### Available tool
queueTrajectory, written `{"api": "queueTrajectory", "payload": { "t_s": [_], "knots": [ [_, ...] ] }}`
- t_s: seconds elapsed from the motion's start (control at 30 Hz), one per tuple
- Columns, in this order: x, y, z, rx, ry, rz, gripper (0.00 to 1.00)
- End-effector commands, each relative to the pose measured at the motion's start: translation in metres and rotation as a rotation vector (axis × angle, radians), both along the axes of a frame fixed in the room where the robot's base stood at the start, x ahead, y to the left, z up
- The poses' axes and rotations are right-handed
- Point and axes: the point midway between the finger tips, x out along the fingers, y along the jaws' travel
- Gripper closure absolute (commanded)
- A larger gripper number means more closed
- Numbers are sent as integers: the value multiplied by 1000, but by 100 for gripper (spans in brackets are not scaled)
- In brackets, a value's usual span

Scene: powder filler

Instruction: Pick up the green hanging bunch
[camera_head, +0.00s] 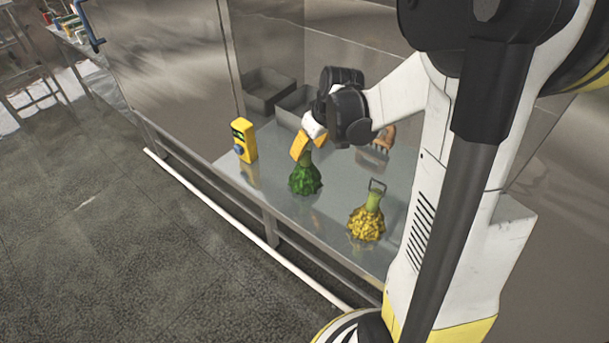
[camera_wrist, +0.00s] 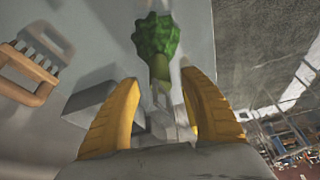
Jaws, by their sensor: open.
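The green hanging bunch (camera_head: 305,180) stands on the metal table in the head view, bumpy and dark green with a paler stem on top. My gripper (camera_head: 301,148) is right above it, its yellow fingers at the stem. In the wrist view the bunch (camera_wrist: 157,42) is at the top, its stem pointing down toward the space between the fingers. My gripper (camera_wrist: 160,92) is open there, one finger on each side of the stem's line. I cannot tell whether either finger touches the stem.
A yellow bunch (camera_head: 366,224) with a wire loop stands to the right on the table (camera_head: 281,209). A yellow box (camera_head: 244,140) with a blue knob stands left. Metal bins (camera_head: 264,92) are behind. A wooden-handled brush (camera_wrist: 28,75) lies on the table. A glass-like panel borders the table.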

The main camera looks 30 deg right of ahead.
Motion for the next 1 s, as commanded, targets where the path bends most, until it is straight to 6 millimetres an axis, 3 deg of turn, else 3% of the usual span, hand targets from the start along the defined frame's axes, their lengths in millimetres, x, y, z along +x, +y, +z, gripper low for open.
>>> {"api": "queueTrajectory", "payload": {
  "t_s": [0.13,0.43,0.6,1.0],
  "knots": [
    [9,1,-21,0,0,-1,47],
    [10,1,-24,-1,0,-1,47],
    [10,1,-24,-1,0,-1,98],
    [10,1,-24,-1,0,-1,100]
  ]
}}
